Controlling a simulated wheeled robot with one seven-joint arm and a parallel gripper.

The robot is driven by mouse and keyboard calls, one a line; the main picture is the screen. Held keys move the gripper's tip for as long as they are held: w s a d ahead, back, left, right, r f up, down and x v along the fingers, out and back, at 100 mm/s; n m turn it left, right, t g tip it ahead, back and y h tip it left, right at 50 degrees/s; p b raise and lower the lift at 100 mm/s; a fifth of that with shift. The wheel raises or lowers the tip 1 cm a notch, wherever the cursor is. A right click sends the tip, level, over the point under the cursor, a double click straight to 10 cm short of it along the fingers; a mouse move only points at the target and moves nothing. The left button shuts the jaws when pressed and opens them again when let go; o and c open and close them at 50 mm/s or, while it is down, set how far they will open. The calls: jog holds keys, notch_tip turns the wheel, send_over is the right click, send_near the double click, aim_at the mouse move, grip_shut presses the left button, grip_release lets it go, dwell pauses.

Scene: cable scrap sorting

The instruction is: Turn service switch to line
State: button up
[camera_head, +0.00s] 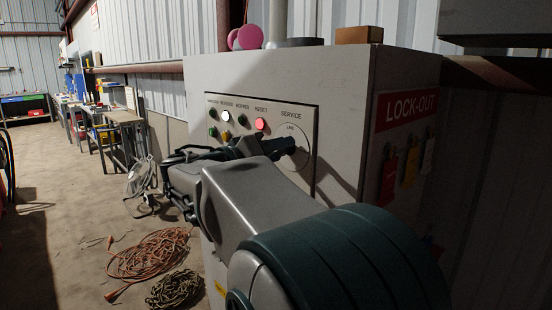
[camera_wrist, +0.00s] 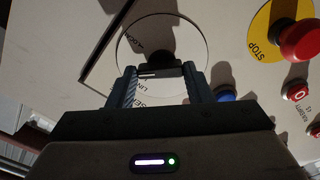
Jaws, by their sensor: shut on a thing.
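The service switch is a round pale plate (camera_head: 293,132) on the front panel of a grey cabinet, marked SERVICE above and LINE near its top. In the wrist view the switch's dark handle (camera_wrist: 160,70) lies between the two fingers of my gripper (camera_wrist: 162,77), which is shut on it. A short white mark shows on the left part of the handle. Lettering on the plate (camera_wrist: 150,28) shows upside down and is partly hidden by the fingers. In the head view my gripper (camera_head: 280,147) reaches the plate from the left and hides the handle.
A red STOP button (camera_wrist: 301,40) on a yellow disc, a blue button (camera_wrist: 226,95) and small red buttons sit near the switch. A lit red lamp (camera_head: 261,124) is above left. A lock-out board (camera_head: 405,150) with tags is on the cabinet's side. Orange cable (camera_head: 150,255) lies on the floor.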

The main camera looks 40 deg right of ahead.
jog(key=shift+w+n+p, duration=0.1)
jog(key=shift+n+p, duration=0.5)
jog(key=shift+n, duration=3.7)
jog(key=o, duration=1)
jog(key=shift+a, duration=0.1)
jog(key=s+a, duration=0.1)
jog(key=a, duration=1.2)
jog(key=shift+a, duration=0.35)
